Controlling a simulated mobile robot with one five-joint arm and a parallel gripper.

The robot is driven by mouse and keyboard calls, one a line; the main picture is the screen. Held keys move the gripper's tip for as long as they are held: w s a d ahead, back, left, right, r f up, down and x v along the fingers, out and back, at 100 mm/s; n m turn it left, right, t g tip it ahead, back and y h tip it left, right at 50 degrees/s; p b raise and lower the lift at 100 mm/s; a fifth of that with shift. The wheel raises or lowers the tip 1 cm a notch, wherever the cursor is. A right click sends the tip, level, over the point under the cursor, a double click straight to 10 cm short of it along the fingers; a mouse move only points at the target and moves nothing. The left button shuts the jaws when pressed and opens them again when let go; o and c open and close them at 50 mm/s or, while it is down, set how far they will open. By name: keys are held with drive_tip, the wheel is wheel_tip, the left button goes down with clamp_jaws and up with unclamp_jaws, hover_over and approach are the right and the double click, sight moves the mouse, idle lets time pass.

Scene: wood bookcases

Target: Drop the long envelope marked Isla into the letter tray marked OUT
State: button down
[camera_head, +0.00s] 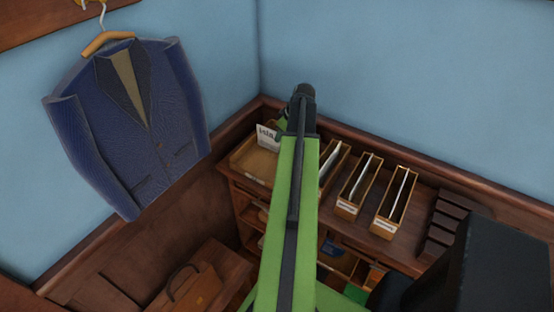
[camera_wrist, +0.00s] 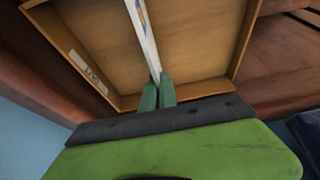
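The white envelope (camera_head: 267,136) shows lettering that reads "Isla" in the head view, upright at the left of my arm. In the wrist view the envelope (camera_wrist: 143,36) is seen edge-on between the two green fingers of my gripper (camera_wrist: 158,86), which is shut on it. The shallow wooden letter tray (camera_head: 244,178) stands at the left end of the shelf top. In the wrist view the tray (camera_wrist: 243,42) lies beneath the envelope; its rim label (camera_wrist: 88,70) is too blurred to read surely. I cannot tell whether the envelope touches the tray floor.
Narrow wooden file boxes (camera_head: 348,207) with papers stand to the right of my arm, with a dark stepped rack (camera_head: 440,225) beyond them. A blue jacket (camera_head: 130,120) hangs on the left wall. A brown bag (camera_head: 193,290) sits lower at the front left.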

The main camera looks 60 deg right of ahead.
drive_tip(key=c, duration=1.6)
unclamp_jaws()
drive_tip(key=p+v, duration=1.6)
drive_tip(key=v, duration=0.1)
drive_tip(key=shift+s+r, duration=0.1)
drive_tip(key=shift+s, duration=0.05)
